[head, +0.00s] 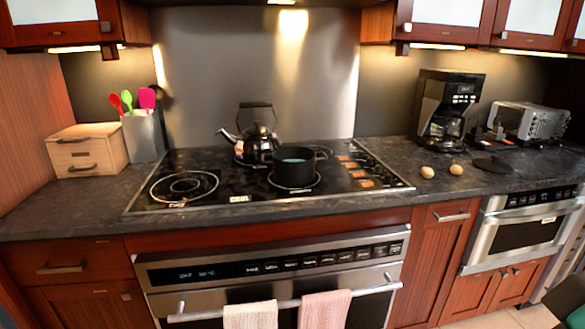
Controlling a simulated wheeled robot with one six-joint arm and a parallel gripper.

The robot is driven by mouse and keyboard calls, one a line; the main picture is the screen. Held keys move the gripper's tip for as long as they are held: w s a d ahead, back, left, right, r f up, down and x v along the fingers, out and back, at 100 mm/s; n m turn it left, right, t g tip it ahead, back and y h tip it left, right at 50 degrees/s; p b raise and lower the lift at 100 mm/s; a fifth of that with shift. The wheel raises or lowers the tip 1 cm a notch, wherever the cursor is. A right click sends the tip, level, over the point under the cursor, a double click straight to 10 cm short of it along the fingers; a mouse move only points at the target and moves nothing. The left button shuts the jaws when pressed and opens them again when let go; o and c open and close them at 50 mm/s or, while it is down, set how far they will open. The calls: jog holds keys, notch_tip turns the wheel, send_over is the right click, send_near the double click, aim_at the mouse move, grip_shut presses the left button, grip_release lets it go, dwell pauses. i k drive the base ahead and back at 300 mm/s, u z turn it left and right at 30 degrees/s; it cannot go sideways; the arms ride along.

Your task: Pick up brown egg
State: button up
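Two small tan-brown eggs lie close together on the dark countertop, right of the cooktop and in front of the coffee maker. The left egg (427,172) looks a little paler. The right egg (456,169) looks slightly browner, but the difference is small at this size. They appear apart, with a narrow gap between them. My gripper is not seen in the head view, and nothing is touching either egg.
A coffee maker (448,108) stands behind the eggs, and a toaster (530,122) is farther right. A black pot (294,168) and a kettle (259,140) sit on the cooktop (230,194). Counter in front of the eggs is clear.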

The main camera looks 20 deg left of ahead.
aim_at(427, 173)
jog(key=z, duration=0.55)
jog(key=i, duration=1.15)
jog(key=u, duration=0.2)
jog(key=i, duration=0.65)
jog(key=u, duration=0.95)
jog(key=i, duration=0.25)
jog(key=u, duration=0.25)
